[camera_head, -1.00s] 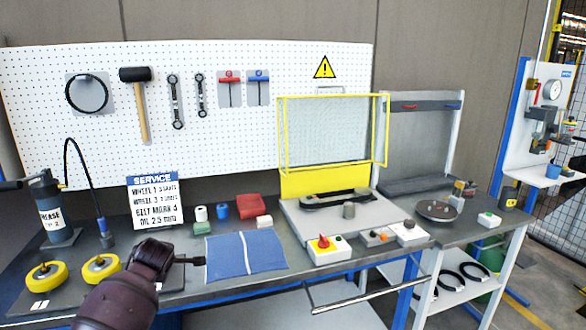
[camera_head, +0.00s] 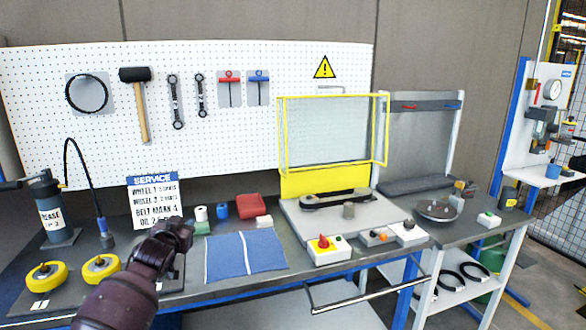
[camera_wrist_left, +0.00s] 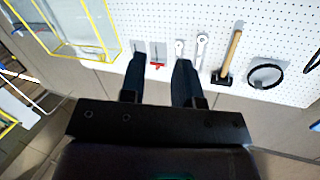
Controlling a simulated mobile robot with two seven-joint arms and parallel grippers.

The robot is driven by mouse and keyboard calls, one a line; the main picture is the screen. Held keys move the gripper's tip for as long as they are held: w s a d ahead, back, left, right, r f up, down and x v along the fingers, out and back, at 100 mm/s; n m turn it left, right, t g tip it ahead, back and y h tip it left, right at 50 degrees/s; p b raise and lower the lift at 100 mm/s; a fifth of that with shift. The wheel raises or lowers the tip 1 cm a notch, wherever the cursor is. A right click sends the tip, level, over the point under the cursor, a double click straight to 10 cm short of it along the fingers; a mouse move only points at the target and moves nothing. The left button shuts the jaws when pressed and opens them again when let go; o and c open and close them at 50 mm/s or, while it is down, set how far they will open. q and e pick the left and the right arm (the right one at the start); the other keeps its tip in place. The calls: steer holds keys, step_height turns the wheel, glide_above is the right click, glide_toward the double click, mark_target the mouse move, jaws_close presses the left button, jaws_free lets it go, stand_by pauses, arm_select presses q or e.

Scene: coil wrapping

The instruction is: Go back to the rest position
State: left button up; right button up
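My left arm comes in from the bottom left in the head view, and its gripper (camera_head: 180,232) hangs over the workbench (camera_head: 215,287), in front of the lower right part of the service sign (camera_head: 155,195). In the left wrist view the two dark fingers of the left gripper (camera_wrist_left: 160,80) stand apart with nothing between them, pointing towards the pegboard (camera_wrist_left: 270,40). My right gripper does not show in either view.
A blue cloth (camera_head: 245,254) lies to the right of the left gripper. Two yellow wheels (camera_head: 47,274) and a grease pump (camera_head: 52,212) stand on the left. A yellow-framed guard (camera_head: 333,132) stands over a machine with a black belt (camera_head: 337,199).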

arm_select(q)
steer(key=s+f+g, duration=0.2)
steer(key=s+f, duration=1.8)
steer(key=s, duration=0.1)
steer(key=s+d+f+n+g, duration=0.1)
steer(key=s+f, duration=0.2)
steer(key=s, duration=0.9)
steer(key=s+d+f+g, duration=0.1)
steer(key=s+f, duration=0.3)
steer(key=s, duration=0.8)
steer(key=shift+s+f+n+g, duration=0.3)
steer(key=shift+s+n+g, duration=0.1)
steer(key=shift+g, duration=0.1)
